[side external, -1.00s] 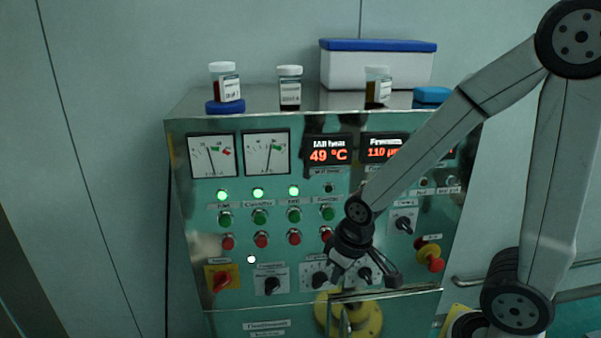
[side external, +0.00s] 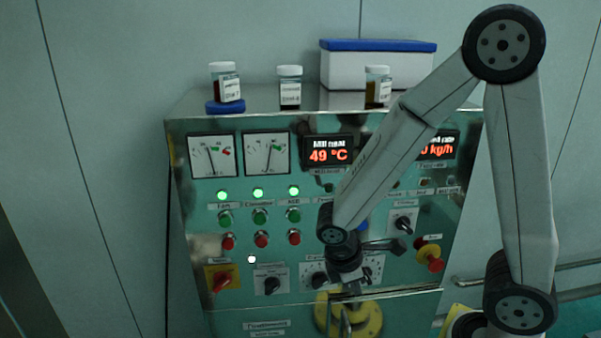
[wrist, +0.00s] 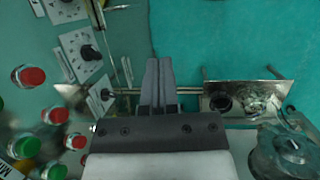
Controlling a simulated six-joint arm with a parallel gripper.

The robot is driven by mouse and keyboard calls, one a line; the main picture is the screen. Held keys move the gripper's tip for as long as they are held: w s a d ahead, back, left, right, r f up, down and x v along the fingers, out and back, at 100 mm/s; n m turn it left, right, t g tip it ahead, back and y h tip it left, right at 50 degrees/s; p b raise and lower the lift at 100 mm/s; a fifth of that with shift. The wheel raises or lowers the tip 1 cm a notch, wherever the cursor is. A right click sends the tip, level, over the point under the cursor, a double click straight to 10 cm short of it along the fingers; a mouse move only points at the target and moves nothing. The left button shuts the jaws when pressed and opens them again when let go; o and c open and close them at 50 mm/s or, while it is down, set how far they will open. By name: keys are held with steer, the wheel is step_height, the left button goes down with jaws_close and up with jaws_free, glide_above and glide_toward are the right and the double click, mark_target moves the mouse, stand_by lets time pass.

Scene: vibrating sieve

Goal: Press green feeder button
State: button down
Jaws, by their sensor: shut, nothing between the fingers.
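In the side view, three columns of green buttons over red ones show on the steel panel (side external: 186,270), each with a lit green lamp above. The fourth column, at their right, is hidden behind my arm. My gripper (side external: 352,286) hangs low before the rotary switches, below the button rows; its contact with the panel cannot be told. In the wrist view its fingers (wrist: 158,62) are together and empty. Green buttons show at lower left there, one larger (wrist: 25,148) and one at the bottom edge (wrist: 54,172); I cannot tell which is the feeder's.
Red buttons (wrist: 30,76) sit beside the green ones. Rotary switches (side external: 270,286), a red emergency knob (side external: 434,264) and a horizontal rail (side external: 390,293) stick out nearby. Jars (side external: 290,88) and a white box (side external: 375,68) stand on top of the cabinet.

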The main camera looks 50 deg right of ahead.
steer(key=w+d+r+n+t+h, duration=0.2)
steer(key=w+n+h, duration=0.5)
steer(key=n+h, duration=0.4)
steer(key=d+r+n, duration=0.1)
steer(key=d+n, duration=0.1)
steer(key=n, duration=0.2)
steer(key=shift+d, duration=0.15)
steer(key=shift+w+d, duration=0.15)
steer(key=w+d, duration=0.6)
stand_by(0.4)
steer(key=shift+w+d, duration=0.65)
stand_by(3.3)
steer(key=shift+a, duration=0.1)
stand_by(0.3)
steer(key=shift+s+a, duration=0.55)
steer(key=shift+s, duration=0.1)
